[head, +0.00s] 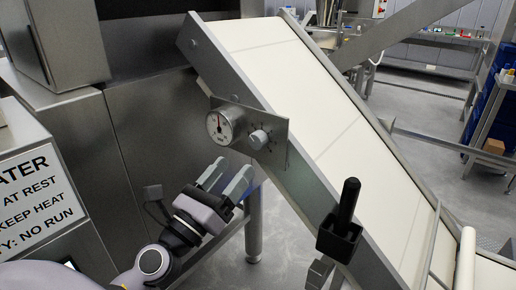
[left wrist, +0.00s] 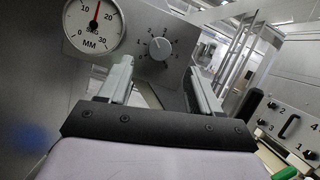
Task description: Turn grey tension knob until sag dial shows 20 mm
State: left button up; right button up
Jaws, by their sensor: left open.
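The sag dial (head: 224,125) is a round white gauge on a grey plate on the side of the sloping conveyor. In the left wrist view the sag dial (left wrist: 93,24) has its red needle pointing nearly straight up, between the 10 and 20 marks. The grey tension knob (head: 258,139) sits right of the dial on the same plate. In the left wrist view the knob (left wrist: 160,48) is ringed by small numbers. My left gripper (head: 227,172) is open and empty, below and left of the knob, apart from it. In the left wrist view the knob shows between and beyond the fingertips (left wrist: 158,68). My right gripper is not in view.
The conveyor's white belt (head: 300,75) slopes down to the right. A black handle (head: 347,200) stands in a black holder on its side rail, right of the knob. A metal cabinet with a warning sign (head: 40,188) stands at left. A support leg (head: 254,225) stands below the plate.

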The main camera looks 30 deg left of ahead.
aim_at(255, 143)
pick_arm(q)
jog(key=p+x, duration=0.3)
jog(key=x, duration=0.2)
jog(key=shift+r, duration=0.2)
jog(key=shift+w+r, duration=0.1)
jog(key=shift+w, duration=0.7)
jog(key=c, duration=1)
